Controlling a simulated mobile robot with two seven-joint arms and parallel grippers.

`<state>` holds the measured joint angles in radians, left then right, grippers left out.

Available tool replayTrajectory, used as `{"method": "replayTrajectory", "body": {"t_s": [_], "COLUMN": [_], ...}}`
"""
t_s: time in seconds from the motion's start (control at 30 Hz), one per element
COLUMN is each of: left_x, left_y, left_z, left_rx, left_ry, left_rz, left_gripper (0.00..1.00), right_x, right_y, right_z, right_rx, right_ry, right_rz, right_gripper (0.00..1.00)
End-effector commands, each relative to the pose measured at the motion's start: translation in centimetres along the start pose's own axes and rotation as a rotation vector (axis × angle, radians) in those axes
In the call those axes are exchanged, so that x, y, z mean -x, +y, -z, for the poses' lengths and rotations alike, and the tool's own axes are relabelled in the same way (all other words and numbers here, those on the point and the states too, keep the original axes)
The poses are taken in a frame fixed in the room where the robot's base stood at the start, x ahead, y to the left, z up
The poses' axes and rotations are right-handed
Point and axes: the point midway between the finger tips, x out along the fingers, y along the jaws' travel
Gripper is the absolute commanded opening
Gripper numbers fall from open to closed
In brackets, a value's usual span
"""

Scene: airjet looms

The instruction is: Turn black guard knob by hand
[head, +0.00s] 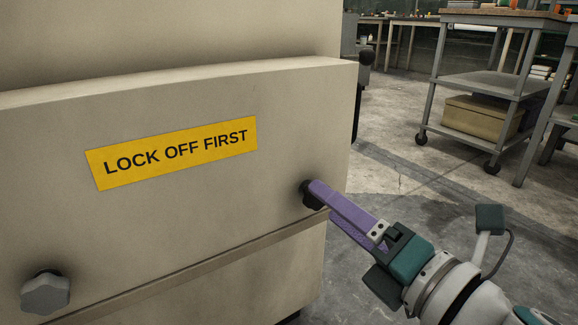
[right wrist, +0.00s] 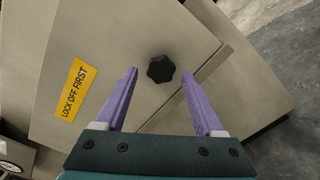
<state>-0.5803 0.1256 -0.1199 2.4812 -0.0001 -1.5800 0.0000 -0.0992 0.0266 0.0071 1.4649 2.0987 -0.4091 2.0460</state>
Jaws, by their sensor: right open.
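The black guard knob (right wrist: 160,69) is a lobed knob on the beige guard panel (right wrist: 112,45), near its lower right corner in the head view. In the head view the black knob (head: 313,195) is partly hidden by the purple fingers of my right gripper (head: 322,192). In the right wrist view my right gripper (right wrist: 160,85) is open and empty. Its two fingertips point at the panel, one on either side of the knob, with clear gaps to it. My left gripper is not in view.
A grey lobed knob (head: 45,292) is at the panel's lower left. A yellow "LOCK OFF FIRST" label (head: 175,152) is on the panel. A ledge (head: 190,270) runs below the panel. A wheeled cart (head: 490,84) stands at the back right. The floor between is clear.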

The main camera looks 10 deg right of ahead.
Motion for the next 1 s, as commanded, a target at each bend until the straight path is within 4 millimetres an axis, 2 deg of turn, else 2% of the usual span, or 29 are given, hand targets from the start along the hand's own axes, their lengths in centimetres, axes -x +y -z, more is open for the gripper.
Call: {"method": "replayTrajectory", "body": {"t_s": [0.1, 0.37, 0.7, 0.97, 1.0], "left_x": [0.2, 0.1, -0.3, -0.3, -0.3], "left_y": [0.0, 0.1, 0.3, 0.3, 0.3], "left_z": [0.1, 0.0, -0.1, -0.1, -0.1], "left_rx": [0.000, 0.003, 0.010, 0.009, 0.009], "left_ry": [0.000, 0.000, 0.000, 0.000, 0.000], "left_rz": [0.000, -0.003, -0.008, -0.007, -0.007], "left_gripper": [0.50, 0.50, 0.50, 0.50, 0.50], "right_x": [0.0, -0.1, -1.9, -2.0, -2.0], "right_y": [-0.1, -0.1, -0.2, -0.1, -0.1], "right_z": [0.0, 0.1, 0.1, 0.1, 0.1], "right_rx": [-0.062, -0.052, -0.049, -0.049, -0.049], "right_ry": [0.000, 0.001, 0.000, 0.001, 0.001], "right_rz": [-0.001, -0.001, -0.001, 0.000, 0.000], "right_gripper": [0.70, 0.70, 0.70, 0.70, 0.66]}}
